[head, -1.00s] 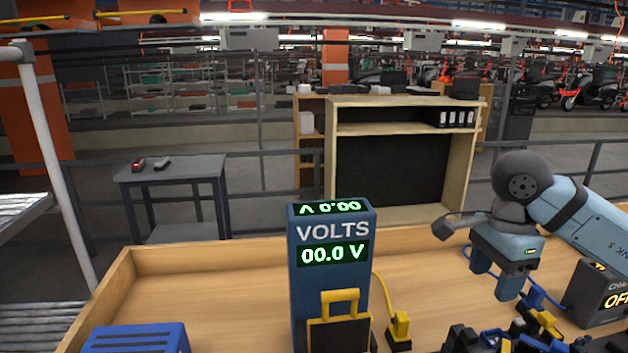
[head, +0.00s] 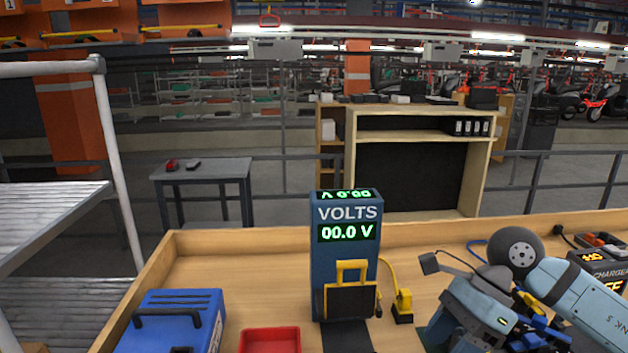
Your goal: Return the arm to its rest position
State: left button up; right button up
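My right arm (head: 580,298) comes in from the right above the wooden workbench (head: 245,262). Its gripper (head: 440,338) points down toward the bench, at the right of the voltmeter stand. The fingertips are partly cut off by the lower edge and crowded by dark parts, so I cannot tell whether they are open, shut or holding anything. My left gripper is not in the head view.
The blue voltmeter stand (head: 318,265) reads 00.0 V, with a yellow plug (head: 403,305) beside it. A blue toolbox (head: 172,318) and a red tray (head: 270,341) are at front left. A charger (head: 600,268) stands at far right. The bench's left back area is clear.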

jog(key=s+a+r+m+t+y+p, duration=0.2)
jog(key=s+a+m+y+p, duration=0.1)
jog(key=a+m+y, duration=1.05)
jog(key=d+f+m+t+h+p, duration=0.2)
jog(key=d+f+m+t+h, duration=0.5)
jog(key=m, duration=0.8)
jog(key=d+f+m+t+h+p, duration=0.2)
jog(key=d+f+m+t+h, duration=0.3)
jog(key=f+m+t, duration=0.75)
jog(key=s+d+f+m+g+h, duration=0.1)
jog(key=s+f+m+g+h, duration=0.4)
jog(key=s+f+m+g, duration=0.3)
jog(key=s+f+m, duration=0.2)
jog(key=s, duration=0.2)
jog(key=shift+s+d+f+m+p, duration=0.2)
jog(key=shift+s+f+m+p, duration=0.1)
jog(key=shift+p, duration=0.05)
